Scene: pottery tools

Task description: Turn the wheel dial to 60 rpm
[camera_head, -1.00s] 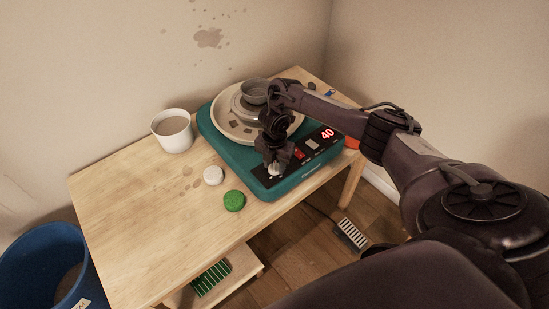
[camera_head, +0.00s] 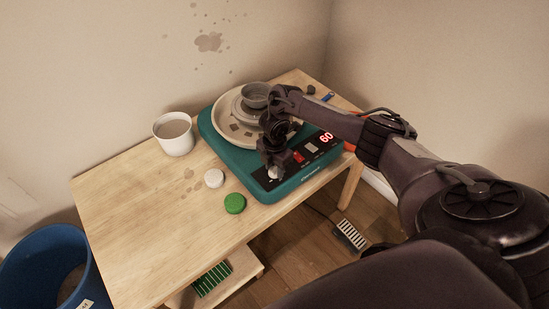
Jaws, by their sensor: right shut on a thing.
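The teal pottery wheel (camera_head: 222,152) sits on the wooden table. Its black front panel holds a red digital display (camera_head: 326,137) that reads 60. A red switch (camera_head: 298,157) is left of the display. The pale dial (camera_head: 273,172) is at the panel's left end, partly hidden by my right gripper (camera_head: 274,168). My right gripper points down and is shut on the dial. My left gripper is not in view.
A grey bowl (camera_head: 256,95) stands on the wheel's round tray. A white cup (camera_head: 174,134), a white round piece (camera_head: 214,178) and a green round piece (camera_head: 235,203) are on the table. A blue bin (camera_head: 47,262) stands lower left. The table's left part is clear.

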